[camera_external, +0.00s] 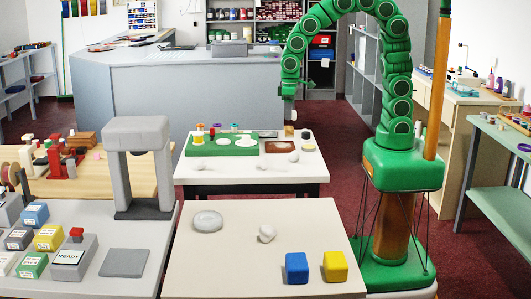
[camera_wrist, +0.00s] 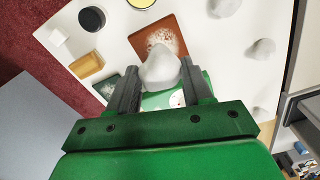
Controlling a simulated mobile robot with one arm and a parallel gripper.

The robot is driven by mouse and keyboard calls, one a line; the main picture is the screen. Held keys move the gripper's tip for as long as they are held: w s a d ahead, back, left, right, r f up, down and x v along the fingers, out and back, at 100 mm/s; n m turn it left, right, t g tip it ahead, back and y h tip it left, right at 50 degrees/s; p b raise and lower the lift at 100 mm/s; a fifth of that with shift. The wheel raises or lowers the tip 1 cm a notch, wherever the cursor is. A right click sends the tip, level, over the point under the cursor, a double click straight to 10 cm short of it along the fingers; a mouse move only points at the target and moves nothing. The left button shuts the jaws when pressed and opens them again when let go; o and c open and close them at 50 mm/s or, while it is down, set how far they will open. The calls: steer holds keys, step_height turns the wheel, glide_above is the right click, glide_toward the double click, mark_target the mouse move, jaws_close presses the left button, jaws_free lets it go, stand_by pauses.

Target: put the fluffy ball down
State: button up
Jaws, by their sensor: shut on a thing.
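My gripper (camera_wrist: 159,66) is shut on a whitish, lumpy fluffy ball (camera_wrist: 161,69), which sits between the two dark fingers in the wrist view. In the external view my gripper (camera_external: 289,100) hangs at the end of the green arm, above the back right part of the white table (camera_external: 240,181). A small pale bit shows below it there. In the wrist view a brown tray (camera_wrist: 148,40) with white powdery stuff lies beyond the ball, partly hidden by it. The ball appears to be above the table, but its height is hard to tell.
Other whitish lumps (camera_wrist: 262,50) lie on the white table. A green board (camera_external: 222,148) with white discs and the brown tray (camera_external: 277,148) stand towards its back.

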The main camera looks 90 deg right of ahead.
steer(key=s+d, duration=0.6)
steer(key=d, duration=0.2)
steer(key=shift+m, duration=0.3)
steer(key=w+d+f, duration=0.1)
steer(key=w+f, duration=0.1)
steer(key=w, duration=0.2)
steer(key=w+f, duration=0.3)
steer(key=w, duration=0.1)
steer(key=w+d+f, duration=0.1)
steer(key=w+f, duration=0.2)
steer(key=w, duration=0.2)
steer(key=shift+d, duration=0.3)
steer(key=shift+w+d+f, duration=0.1)
steer(key=shift+w+f, duration=0.4)
steer(key=shift+f, duration=1.6)
steer(key=shift+f, duration=0.15)
steer(key=o, duration=0.7)
